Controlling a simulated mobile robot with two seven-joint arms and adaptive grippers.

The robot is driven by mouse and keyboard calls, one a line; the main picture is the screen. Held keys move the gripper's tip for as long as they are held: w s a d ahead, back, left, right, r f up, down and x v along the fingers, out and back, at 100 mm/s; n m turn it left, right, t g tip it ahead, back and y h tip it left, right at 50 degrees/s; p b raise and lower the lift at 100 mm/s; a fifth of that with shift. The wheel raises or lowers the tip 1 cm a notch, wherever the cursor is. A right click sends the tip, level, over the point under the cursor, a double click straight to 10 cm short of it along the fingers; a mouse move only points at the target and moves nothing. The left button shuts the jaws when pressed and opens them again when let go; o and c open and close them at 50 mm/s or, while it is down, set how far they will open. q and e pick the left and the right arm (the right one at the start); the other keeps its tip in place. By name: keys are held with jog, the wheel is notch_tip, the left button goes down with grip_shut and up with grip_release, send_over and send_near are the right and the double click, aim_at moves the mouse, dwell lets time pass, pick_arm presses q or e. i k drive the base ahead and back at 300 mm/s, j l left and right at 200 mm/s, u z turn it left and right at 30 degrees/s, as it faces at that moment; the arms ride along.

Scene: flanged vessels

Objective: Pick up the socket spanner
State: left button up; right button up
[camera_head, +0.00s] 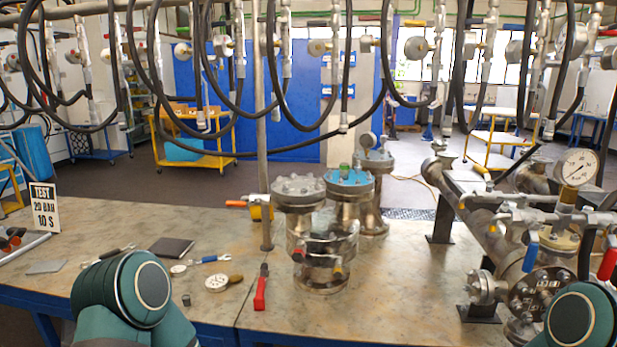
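Several hand tools lie on the workbench (130,217), and I cannot tell for sure which is the socket spanner. A slim metal spanner (110,256) lies behind my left arm's teal joint. A blue-handled tool (211,259) lies right of it. A small dark cylindrical piece, perhaps a socket (187,300), stands near the front edge. A red-handled tool (261,288) lies left of the vessels, pointing toward the front edge. Only teal joints of my two arms show at the bottom. Both grippers are out of view.
Flanged vessels (300,190) stand at the bench's middle. A sign (44,207) stands far left. Pipework with a gauge (577,167) fills the right. Black hoses (262,150) hang above.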

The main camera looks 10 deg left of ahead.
aim_at(260, 301)
jog(key=i+j+z, duration=0.35)
jog(key=j, duration=0.3)
jog(key=i+j+z, duration=0.35)
jog(key=j, duration=0.4)
jog(key=i+j+z, duration=0.15)
jog(key=j, duration=0.25)
jog(key=i+j+z, duration=0.2)
jog(key=j, duration=0.2)
